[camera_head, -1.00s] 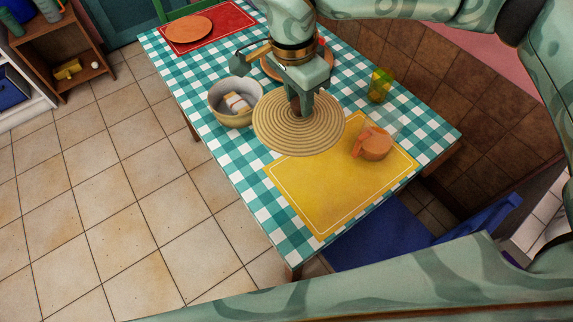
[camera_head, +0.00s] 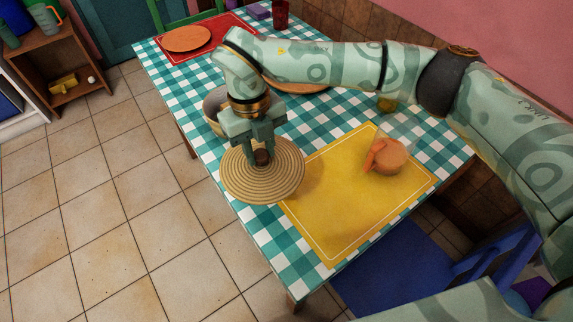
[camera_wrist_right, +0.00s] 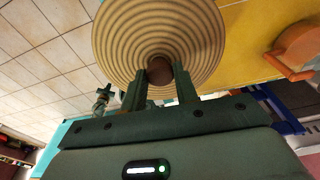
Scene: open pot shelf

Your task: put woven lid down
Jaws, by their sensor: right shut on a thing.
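The woven lid (camera_head: 240,186) is a round, tan, ringed disc with a dark knob on top. My right gripper (camera_head: 262,157) is shut on the knob in the head view, and the lid is at the table's left edge beside the yellow placemat. In the right wrist view the lid (camera_wrist_right: 158,30) spreads out beyond the fingers (camera_wrist_right: 160,85), which close on the brown knob. Whether the lid touches the tablecloth is hard to tell. My left gripper is not in view.
The pot (camera_head: 214,104) stands behind my right gripper, partly hidden. The yellow placemat (camera_head: 340,215) holds an orange mug (camera_head: 390,158) to the right. A red placemat (camera_head: 221,30) with an orange plate (camera_head: 187,39) lies at the far end. A blue chair (camera_head: 400,270) stands at the near side.

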